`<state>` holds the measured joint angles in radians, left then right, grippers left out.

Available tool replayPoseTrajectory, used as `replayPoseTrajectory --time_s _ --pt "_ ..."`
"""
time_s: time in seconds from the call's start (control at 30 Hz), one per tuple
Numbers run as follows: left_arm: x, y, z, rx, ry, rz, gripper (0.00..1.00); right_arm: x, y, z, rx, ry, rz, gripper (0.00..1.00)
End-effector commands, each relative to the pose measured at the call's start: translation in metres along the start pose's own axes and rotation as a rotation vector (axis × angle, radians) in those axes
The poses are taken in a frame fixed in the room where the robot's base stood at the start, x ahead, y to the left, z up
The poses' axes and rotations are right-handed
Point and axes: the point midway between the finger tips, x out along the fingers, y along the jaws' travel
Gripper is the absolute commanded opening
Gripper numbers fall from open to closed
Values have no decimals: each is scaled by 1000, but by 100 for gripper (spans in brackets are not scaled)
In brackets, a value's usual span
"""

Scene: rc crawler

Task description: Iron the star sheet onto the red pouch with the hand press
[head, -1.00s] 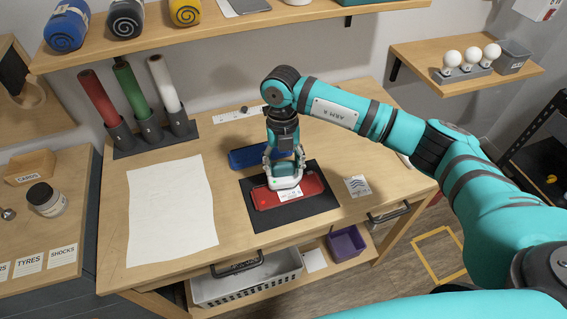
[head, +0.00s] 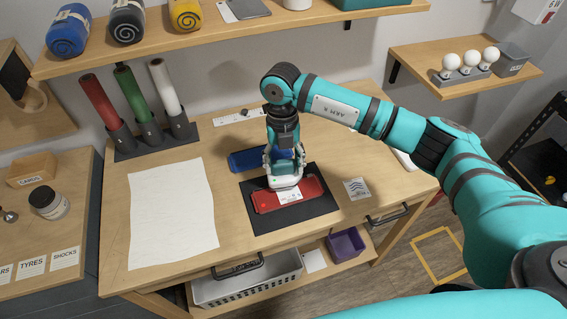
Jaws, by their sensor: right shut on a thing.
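The red pouch (head: 264,201) lies flat on a dark mat (head: 259,221) on the workbench. A small white sheet (head: 290,197) lies on the pouch, partly hidden by the press; its print is too small to read. My right gripper (head: 283,158) is shut on the hand press (head: 284,182), which has a pale base and a teal top. The press is over the middle of the pouch, at the sheet's upper edge; I cannot tell whether it touches. A second sheet with wavy blue lines (head: 357,188) lies right of the mat. My left gripper is not in view.
A blue pouch (head: 246,160) lies behind the mat. A large white sheet (head: 172,212) covers the bench's left part. Red, green and white rolls stand in a holder (head: 155,140) at the back left. A white basket (head: 247,286) and a purple bin (head: 345,245) are below.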

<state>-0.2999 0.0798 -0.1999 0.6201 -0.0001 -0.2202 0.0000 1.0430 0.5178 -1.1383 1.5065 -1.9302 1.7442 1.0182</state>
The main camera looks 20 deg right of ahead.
Motion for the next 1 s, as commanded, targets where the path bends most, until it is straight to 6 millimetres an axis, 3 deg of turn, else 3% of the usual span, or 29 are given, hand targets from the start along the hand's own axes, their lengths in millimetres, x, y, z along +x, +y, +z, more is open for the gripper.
replayPoseTrajectory --time_s 0.03,0.53,1.0 --pt "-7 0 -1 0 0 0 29 -10 0 -1 0 -2 1 26" --pt "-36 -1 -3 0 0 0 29 -59 0 -6 0 -4 2 26" --pt "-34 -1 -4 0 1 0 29 -56 -1 -8 -65 -2 -6 26"
